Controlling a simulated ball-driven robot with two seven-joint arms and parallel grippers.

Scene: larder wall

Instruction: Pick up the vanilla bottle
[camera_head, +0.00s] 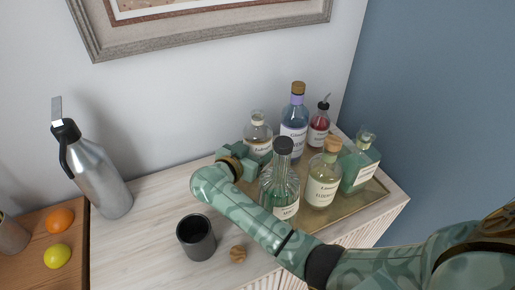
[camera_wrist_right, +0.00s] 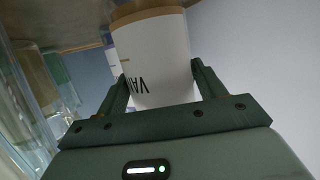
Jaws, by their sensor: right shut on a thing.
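The vanilla bottle (camera_head: 257,131) is a clear bottle with a pale stopper, at the back left of a brass-coloured tray. In the right wrist view the vanilla bottle (camera_wrist_right: 152,62) fills the space between the fingers, its white label upside down and showing "VA". My right gripper (camera_head: 245,160) reaches in from the front left of it and is shut on it; it also shows in the right wrist view (camera_wrist_right: 163,88). The gripper hides the bottle's lower part in the head view, so I cannot tell whether its base touches the tray. My left gripper is not in view.
Close by on the tray (camera_head: 374,192) stand a blue bottle (camera_head: 294,122), a red bottle (camera_head: 319,125), a ribbed bottle (camera_head: 280,182), a corked bottle (camera_head: 323,178) and a green bottle (camera_head: 358,162). A dark cup (camera_head: 196,238) and a steel flask (camera_head: 97,172) stand left.

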